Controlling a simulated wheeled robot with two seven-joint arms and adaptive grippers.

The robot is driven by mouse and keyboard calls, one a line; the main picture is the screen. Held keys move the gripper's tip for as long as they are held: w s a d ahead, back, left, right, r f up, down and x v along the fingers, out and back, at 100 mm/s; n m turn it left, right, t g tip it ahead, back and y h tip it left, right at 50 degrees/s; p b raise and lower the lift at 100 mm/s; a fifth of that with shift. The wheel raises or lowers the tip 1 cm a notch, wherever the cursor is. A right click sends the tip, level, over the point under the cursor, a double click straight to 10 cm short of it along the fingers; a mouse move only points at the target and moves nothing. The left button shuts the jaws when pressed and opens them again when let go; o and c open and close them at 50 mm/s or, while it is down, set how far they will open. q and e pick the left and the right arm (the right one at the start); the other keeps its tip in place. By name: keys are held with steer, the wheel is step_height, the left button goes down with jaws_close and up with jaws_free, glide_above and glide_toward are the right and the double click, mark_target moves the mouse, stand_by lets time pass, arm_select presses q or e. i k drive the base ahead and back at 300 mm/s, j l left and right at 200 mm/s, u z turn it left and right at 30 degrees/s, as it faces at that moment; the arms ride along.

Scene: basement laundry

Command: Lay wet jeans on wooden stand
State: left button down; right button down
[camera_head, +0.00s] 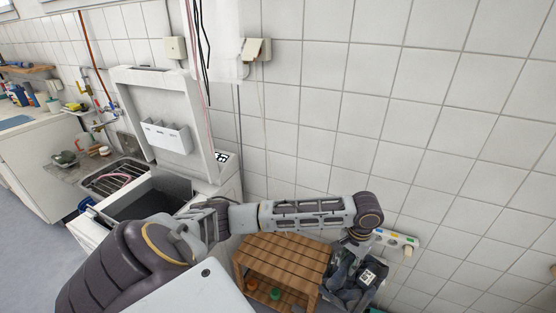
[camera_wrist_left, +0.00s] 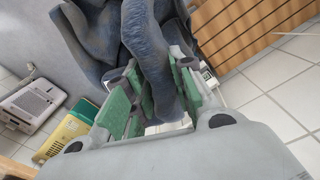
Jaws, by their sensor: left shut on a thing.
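The wooden stand (camera_head: 283,250), a slatted brown bench, is low against the tiled wall in the head view. Its slats also show at the top right of the wrist view (camera_wrist_left: 250,27). My left gripper (camera_wrist_left: 152,75) is shut on the dark blue jeans (camera_wrist_left: 150,48), which are bunched between its green finger pads. In the head view my left arm reaches across above the stand, and the left gripper is just right of it, partly hidden by its own wrist. Folds of the jeans (camera_head: 345,288) hang beside the stand's right end. My right gripper is not in view.
A top-loading washer (camera_head: 155,110) with its lid up stands left of the stand. A sink (camera_head: 113,178) is farther left. A power strip (camera_head: 396,240) is on the wall at right. Small containers (camera_head: 275,293) sit beneath the stand top. The slatted top looks bare.

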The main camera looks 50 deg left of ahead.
mark_target(283, 252)
steer(key=i+j+u, duration=0.1)
steer(key=i+u, duration=0.85)
steer(key=k+l, duration=0.05)
